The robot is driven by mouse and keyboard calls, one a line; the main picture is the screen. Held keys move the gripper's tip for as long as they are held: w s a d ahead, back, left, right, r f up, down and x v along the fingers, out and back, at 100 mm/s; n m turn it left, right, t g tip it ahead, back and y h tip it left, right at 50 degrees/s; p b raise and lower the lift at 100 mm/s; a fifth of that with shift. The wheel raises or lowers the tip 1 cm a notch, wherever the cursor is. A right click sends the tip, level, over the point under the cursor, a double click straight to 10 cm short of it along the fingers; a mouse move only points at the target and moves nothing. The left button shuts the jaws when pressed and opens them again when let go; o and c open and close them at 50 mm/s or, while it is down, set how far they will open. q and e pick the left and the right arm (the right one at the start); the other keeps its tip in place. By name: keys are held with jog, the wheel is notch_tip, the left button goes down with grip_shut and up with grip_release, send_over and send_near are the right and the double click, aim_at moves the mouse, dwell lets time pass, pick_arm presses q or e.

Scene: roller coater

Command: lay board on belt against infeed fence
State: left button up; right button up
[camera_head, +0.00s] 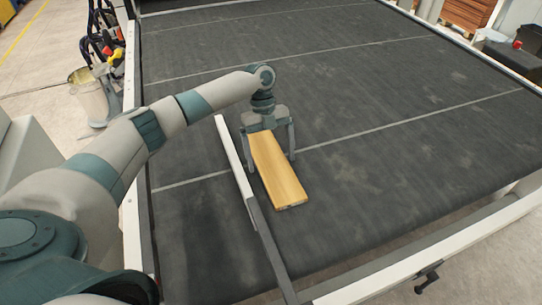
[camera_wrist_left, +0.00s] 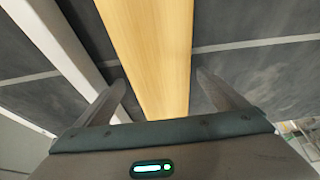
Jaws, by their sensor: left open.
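The wooden board (camera_head: 279,178) lies on the dark belt (camera_head: 370,190), just right of the white infeed fence (camera_head: 237,158) and roughly along it. In the left wrist view the board (camera_wrist_left: 152,50) runs between the fingers, with a strip of dark belt between it and the fence (camera_wrist_left: 62,55). I cannot tell whether they touch further along. My left gripper (camera_head: 271,155) is open over the far end of the board, one finger on each side, with gaps to both fingers in the left wrist view (camera_wrist_left: 158,95). My right gripper is not in view.
The belt is clear to the right of the board. A white frame rail (camera_head: 420,258) with a dark clamp handle (camera_head: 428,278) edges the near side. A bucket (camera_head: 92,95) stands on the floor at the left. Stacked brown boards (camera_head: 468,12) are at the far right.

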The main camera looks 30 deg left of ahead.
pick_arm(q)
jog(key=shift+w+a+r+b, duration=0.15)
jog(key=shift+r+b, duration=0.2)
jog(key=shift+r, duration=0.05)
jog(key=b+v, duration=0.4)
jog(key=v, duration=0.7)
jog(key=shift+r, duration=0.1)
